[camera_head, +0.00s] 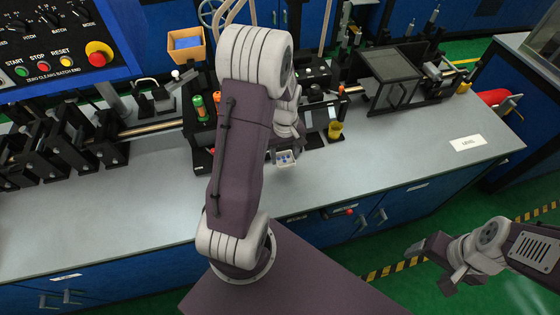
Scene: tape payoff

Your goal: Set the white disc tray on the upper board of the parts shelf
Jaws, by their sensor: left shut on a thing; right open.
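A small white tray with blue pieces in it (286,160) shows just below my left gripper, above the grey bench top; I take it to be the white disc tray. My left gripper (284,146) is shut on this tray, and its fingers are mostly hidden behind my own forearm. My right gripper (428,267) is open and empty at the lower right, over the green floor in front of the bench. I cannot make out the parts shelf in this view.
The grey bench (400,165) is clear at its front and right, apart from a white label (467,143). Black machine fixtures (70,140) stand along its back left. A control panel (60,40) overhangs the upper left.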

